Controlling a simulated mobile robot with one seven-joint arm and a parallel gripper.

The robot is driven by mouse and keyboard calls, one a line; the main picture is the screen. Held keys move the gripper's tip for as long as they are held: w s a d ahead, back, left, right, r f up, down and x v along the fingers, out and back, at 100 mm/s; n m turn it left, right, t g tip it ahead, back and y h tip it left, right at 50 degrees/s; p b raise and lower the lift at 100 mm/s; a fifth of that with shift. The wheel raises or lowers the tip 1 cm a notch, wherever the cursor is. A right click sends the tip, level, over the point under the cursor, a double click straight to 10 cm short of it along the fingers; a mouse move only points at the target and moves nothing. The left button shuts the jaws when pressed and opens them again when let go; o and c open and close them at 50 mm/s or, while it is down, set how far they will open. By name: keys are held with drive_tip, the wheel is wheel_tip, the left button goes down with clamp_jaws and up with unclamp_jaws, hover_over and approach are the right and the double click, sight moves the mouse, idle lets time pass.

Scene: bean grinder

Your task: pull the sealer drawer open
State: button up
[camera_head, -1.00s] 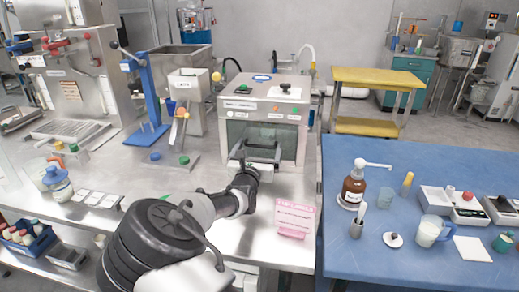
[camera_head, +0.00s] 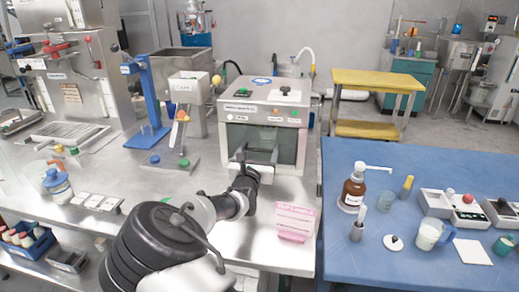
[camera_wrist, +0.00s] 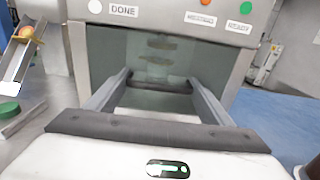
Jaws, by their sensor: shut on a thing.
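The sealer (camera_head: 265,108) is a steel box at the back of the steel bench, with a greenish panel (camera_head: 290,145) in its front. In the wrist view the panel (camera_wrist: 165,60) is straight ahead, below labels reading DONE and READY. My gripper (camera_head: 258,157) is in front of the sealer's lower front. In the wrist view its two fingers (camera_wrist: 163,88) are spread apart on either side of a dark horizontal bar, which seems to be the drawer handle (camera_wrist: 155,87). The fingers partly hide the handle, and I cannot tell how far out the drawer stands.
A pink sign (camera_head: 295,221) stands at the bench's front edge, right of my arm. A blue table (camera_head: 340,260) with a brown pump bottle (camera_head: 353,192) is to the right. A stand with green and blue buttons (camera_head: 170,162) is left of the sealer.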

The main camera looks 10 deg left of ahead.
drive_tip(key=s+d+p, duration=0.1)
drive_tip(key=s+p, duration=0.9)
drive_tip(key=s, duration=1.2)
drive_tip(key=shift+s+d, duration=0.15)
drive_tip(key=o, duration=1.5)
drive_tip(key=shift+s, duration=0.1)
drive_tip(key=s+d, duration=0.1)
drive_tip(key=s, duration=1.6)
